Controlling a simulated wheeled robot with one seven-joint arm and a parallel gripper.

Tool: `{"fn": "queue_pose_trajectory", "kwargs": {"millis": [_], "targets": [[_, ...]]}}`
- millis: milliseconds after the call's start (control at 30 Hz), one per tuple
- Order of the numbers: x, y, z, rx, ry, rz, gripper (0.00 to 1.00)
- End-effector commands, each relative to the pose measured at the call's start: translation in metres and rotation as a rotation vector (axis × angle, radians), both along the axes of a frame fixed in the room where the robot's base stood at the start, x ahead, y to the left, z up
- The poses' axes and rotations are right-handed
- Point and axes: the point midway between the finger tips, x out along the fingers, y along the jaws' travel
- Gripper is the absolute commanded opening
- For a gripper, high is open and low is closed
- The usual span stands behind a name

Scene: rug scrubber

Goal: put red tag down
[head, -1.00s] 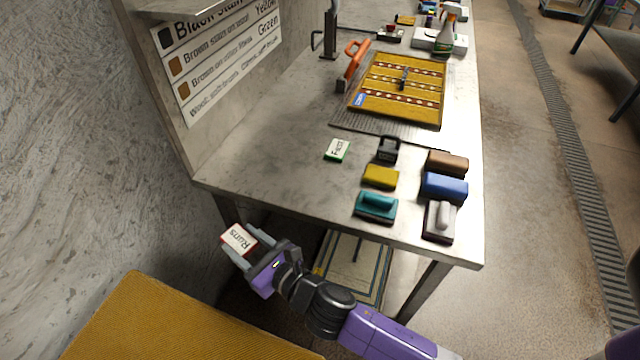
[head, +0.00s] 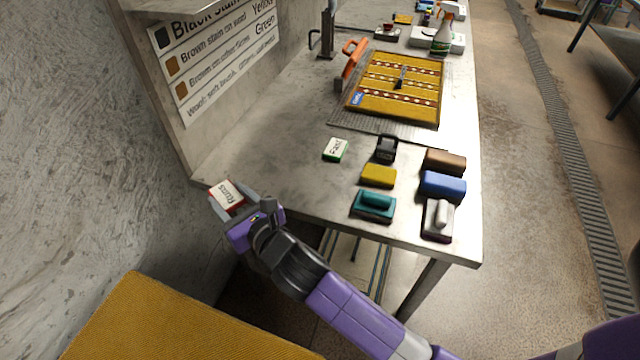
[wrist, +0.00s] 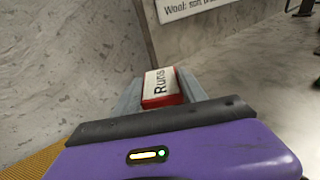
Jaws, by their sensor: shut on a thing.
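The red tag (head: 226,196) is a small block with a white face reading "Runs" and red sides. My gripper (head: 228,203) is shut on it, one finger on each side. In the head view the tag shows at the near left corner of the metal table (head: 290,150); I cannot tell whether it touches the top. In the wrist view the tag (wrist: 161,88) sits between the fingers, with the wall and table beyond it. A green-edged tag reading "Fast" (head: 335,149) lies flat on the table.
A teal brush (head: 373,206), yellow sponge (head: 378,175), blue block (head: 442,186), brown block (head: 445,161) and grey-handled brush (head: 437,220) stand at the near right. A patterned rug (head: 400,85) lies farther back. The table's left area is bare. A wall rises at left.

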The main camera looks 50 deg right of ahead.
Motion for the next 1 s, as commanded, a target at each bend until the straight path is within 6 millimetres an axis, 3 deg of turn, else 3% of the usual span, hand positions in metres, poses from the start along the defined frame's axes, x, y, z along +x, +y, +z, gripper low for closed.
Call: {"fn": "queue_pose_trajectory", "kwargs": {"millis": [167,333,467,567,700,800,1000], "targets": [[0.017,-0.027,0.035,0.001,-0.009,-0.106,0.11],[0.027,-0.077,0.087,0.001,-0.010,-0.325,0.11],[0.016,-0.121,0.123,0.003,-0.010,-0.534,0.11],[-0.006,-0.153,0.141,0.002,-0.007,-0.712,0.11],[-0.044,-0.182,0.144,0.000,-0.002,-0.917,0.11],[-0.065,-0.191,0.136,-0.002,0.001,-1.004,0.11],[-0.080,-0.195,0.127,-0.001,0.000,-1.067,0.11]]}}
